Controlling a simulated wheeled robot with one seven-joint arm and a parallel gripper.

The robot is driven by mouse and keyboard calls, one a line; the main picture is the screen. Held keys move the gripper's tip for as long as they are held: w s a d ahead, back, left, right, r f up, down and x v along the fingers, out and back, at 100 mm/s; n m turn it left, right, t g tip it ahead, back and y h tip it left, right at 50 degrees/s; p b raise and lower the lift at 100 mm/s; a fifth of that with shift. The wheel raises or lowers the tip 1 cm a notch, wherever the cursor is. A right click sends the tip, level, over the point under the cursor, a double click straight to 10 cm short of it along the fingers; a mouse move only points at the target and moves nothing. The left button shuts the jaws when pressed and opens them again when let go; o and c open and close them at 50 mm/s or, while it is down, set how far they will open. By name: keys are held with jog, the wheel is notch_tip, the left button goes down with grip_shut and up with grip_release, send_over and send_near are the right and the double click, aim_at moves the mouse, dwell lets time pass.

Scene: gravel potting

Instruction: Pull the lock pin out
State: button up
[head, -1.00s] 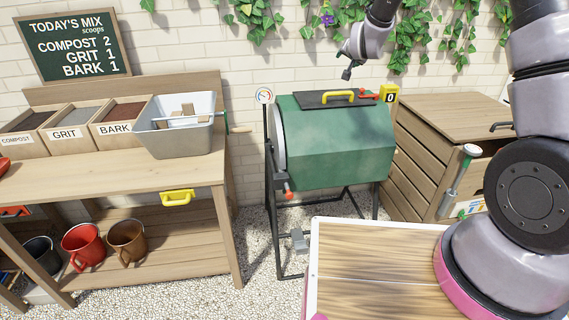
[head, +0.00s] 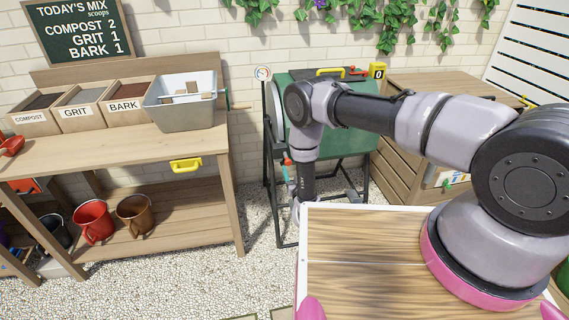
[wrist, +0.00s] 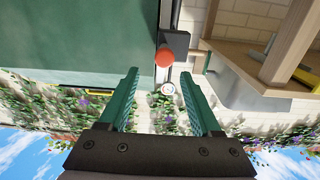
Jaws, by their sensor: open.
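The lock pin shows as a round red-orange knob (wrist: 163,57) on a dark bracket at the drum's edge in the wrist view. In the head view the knob (head: 287,162) is small, at the left side of the drum stand beside my arm. My gripper (wrist: 160,73) is open and empty, its two teal fingers pointing toward the knob. The knob appears between the fingertips in the picture, just beyond them; I see no contact. The green drum (head: 340,141) is partly hidden behind my arm in the head view.
The black drum frame (head: 269,190) stands close around the knob. A potting bench (head: 110,172) with a grey tub (head: 187,116) is to the left. A wooden cabinet (head: 398,165) stands right of the drum. Gravel floor (head: 190,270) is clear between bench and drum.

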aim_at(286, 157)
jog(key=x, duration=0.6)
jog(key=f+x, duration=0.1)
jog(key=x, duration=0.2)
jog(key=shift+w+a, duration=0.2)
jog(key=shift+a, duration=0.2)
grip_shut()
jog(key=shift+s, duration=0.1)
dwell(1.0)
